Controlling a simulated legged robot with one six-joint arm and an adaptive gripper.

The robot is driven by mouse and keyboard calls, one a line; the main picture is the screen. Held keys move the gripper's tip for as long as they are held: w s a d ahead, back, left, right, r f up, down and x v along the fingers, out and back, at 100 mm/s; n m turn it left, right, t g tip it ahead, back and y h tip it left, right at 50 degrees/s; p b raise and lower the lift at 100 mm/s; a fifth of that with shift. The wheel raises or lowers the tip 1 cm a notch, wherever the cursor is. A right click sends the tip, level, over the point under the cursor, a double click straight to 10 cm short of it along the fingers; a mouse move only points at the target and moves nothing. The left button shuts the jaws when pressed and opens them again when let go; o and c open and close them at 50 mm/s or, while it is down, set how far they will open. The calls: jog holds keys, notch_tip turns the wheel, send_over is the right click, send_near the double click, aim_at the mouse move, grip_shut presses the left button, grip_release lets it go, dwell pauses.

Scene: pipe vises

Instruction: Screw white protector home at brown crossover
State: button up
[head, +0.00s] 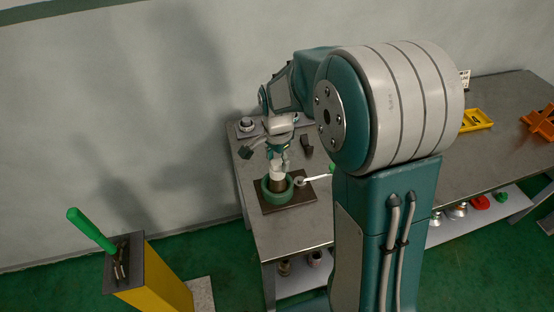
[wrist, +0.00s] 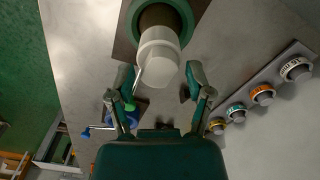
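The white protector (head: 278,170) stands upright on top of the brown crossover (head: 278,185), which is held in a round green vise (head: 265,198). In the wrist view the white protector (wrist: 158,58) covers most of the brown crossover (wrist: 155,15), inside the green vise ring (wrist: 189,14). I cannot tell how deep the thread sits. My gripper (head: 280,157) is just above the protector. In the wrist view my gripper (wrist: 161,76) has its fingers spread at either side of the protector's near end, with a gap visible on the right.
A white handle (head: 316,180) with a green tip sticks out from the vise. Several knobs or caps (wrist: 236,112) line a strip at right in the wrist view. A yellow tray (head: 477,120) lies farther along the bench. A yellow post (head: 158,285) stands at left.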

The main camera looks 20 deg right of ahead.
jog(key=n, duration=0.4)
jog(key=shift+n, duration=0.4)
jog(key=n, duration=0.5)
jog(key=shift+n, duration=0.3)
grip_shut()
jog(key=m, duration=0.8)
